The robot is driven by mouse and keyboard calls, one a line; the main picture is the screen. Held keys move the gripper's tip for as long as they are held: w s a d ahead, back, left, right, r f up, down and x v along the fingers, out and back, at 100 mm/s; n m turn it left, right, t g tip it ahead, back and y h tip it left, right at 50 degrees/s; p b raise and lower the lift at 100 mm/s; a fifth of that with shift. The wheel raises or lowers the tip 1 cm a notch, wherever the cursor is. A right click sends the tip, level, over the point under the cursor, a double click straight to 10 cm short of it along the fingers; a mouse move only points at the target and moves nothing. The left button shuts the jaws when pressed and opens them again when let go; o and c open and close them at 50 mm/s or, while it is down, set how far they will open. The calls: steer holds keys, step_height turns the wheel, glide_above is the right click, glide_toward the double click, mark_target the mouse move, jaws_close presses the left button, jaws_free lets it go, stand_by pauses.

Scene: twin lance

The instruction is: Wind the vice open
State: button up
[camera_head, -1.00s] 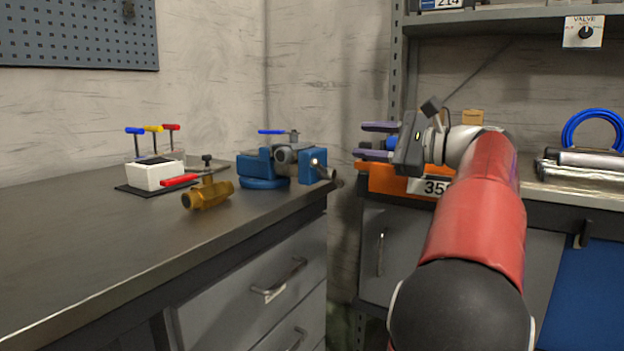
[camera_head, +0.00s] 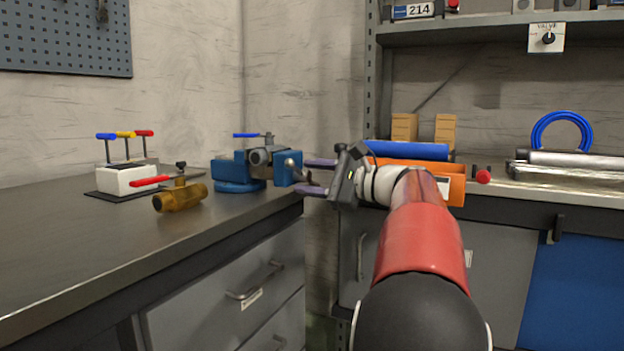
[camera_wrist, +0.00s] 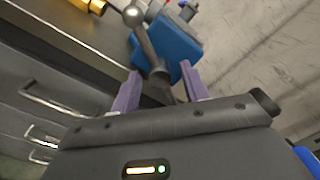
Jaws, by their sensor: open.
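The blue vice (camera_head: 237,170) stands at the right end of the left workbench, close to the wall corner. It also shows in the wrist view (camera_wrist: 178,50). Its grey handle (camera_head: 294,172) is at the vice's right end; in the wrist view the handle bar (camera_wrist: 146,48) with a round ball end runs down towards the space between my fingers. My gripper (camera_head: 306,177) is open, with purple fingers pointing left at the handle. In the wrist view the fingertips (camera_wrist: 163,78) stand on either side of the bar's lower part. Contact cannot be told.
A brass valve with a red lever (camera_head: 181,197) lies left of the vice. A white block with coloured-handled tools (camera_head: 127,179) stands farther left. An orange bin (camera_head: 450,190) is behind my wrist. The bench front is clear.

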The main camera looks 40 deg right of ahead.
jaws_close()
stand_by(0.3)
steer(key=shift+f+n+b, duration=0.15)
steer(key=shift+n+b, duration=0.2)
steer(key=shift+n, duration=0.35)
jaws_free()
